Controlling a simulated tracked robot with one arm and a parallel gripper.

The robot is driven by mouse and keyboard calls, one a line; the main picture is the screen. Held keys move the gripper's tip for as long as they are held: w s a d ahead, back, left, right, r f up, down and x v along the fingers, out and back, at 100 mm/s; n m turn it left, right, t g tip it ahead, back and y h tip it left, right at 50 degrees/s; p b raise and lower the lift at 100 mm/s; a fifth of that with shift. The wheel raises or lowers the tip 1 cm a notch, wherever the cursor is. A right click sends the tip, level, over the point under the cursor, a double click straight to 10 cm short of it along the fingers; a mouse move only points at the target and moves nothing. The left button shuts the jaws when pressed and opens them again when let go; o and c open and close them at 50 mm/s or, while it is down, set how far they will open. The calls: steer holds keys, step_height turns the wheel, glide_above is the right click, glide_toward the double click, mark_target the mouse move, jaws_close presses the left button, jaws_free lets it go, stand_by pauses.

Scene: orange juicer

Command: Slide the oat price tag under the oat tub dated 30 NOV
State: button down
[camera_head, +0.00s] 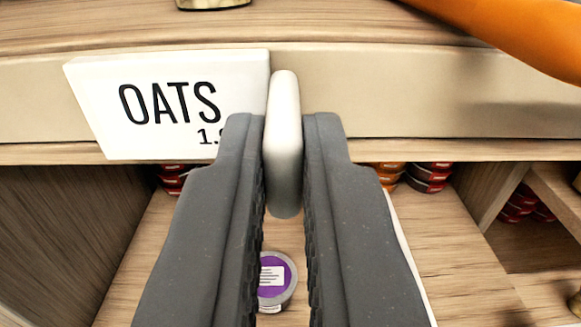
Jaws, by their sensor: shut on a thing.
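The white oat price tag (160,95) reads "OATS" and sits on the front edge of the upper shelf, left of my gripper (284,130). The end of its price is hidden behind my left finger. My gripper is shut on a pale, rounded upright tab (284,140) at the tag's right edge, which looks like part of the tag. At the top edge, only the base of a container (212,4) shows on the upper shelf. I cannot tell whether it is an oat tub, and no date is readable.
The pale shelf rail (420,95) runs right of the tag and is bare there. A smooth orange shape (520,35) crosses the top right corner. Below, a purple-labelled tin (275,278) stands on the lower shelf, with red tins (430,175) further back and a wooden divider at right.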

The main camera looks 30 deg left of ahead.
steer(key=c, duration=1.5)
jaws_free()
steer(key=shift+b+v, duration=1)
steer(key=shift+v, duration=1.55)
steer(key=shift+b+v, duration=0.7)
steer(key=shift+v, duration=3.6)
